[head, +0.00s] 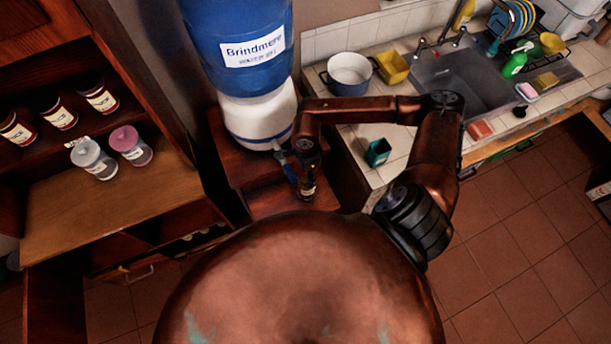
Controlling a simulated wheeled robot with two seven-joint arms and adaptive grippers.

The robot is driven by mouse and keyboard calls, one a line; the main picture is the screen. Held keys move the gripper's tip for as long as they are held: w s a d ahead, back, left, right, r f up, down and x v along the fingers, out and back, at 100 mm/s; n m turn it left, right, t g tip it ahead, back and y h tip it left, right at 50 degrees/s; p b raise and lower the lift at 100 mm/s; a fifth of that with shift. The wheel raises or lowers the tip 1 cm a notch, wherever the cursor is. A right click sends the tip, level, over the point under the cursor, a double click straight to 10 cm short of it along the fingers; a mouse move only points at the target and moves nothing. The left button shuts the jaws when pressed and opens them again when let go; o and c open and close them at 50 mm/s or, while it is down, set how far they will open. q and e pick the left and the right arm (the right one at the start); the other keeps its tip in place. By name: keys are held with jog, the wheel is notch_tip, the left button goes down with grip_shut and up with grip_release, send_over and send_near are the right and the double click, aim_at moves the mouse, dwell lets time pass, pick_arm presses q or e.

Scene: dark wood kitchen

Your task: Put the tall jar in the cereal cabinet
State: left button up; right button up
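Two clear jars stand on the wooden cabinet's lower board at left: a grey-lidded jar (94,160) and a shorter-looking pink-lidded jar (131,146). I cannot tell for sure which jar is the tall one. The open cabinet (110,205) also has a shelf above them with several dark labelled jars (60,113). My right gripper (308,187) points down beside the water dispenser, well to the right of the jars. It is dark and small, and I cannot tell whether its fingers are open or hold something. My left gripper is not in view.
A blue and white water dispenser (246,100) stands on a dark wooden stand (228,150) between cabinet and counter.

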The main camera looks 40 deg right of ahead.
jog(key=shift+w+f+p, duration=0.15)
jog(key=shift+f+p, duration=0.05)
jog(key=shift+f, duration=0.7)
jog(key=shift+w+f+p, duration=0.1)
jog(key=shift+f+p, duration=0.1)
jog(key=shift+f, duration=0.65)
jog(key=o, duration=1.7)
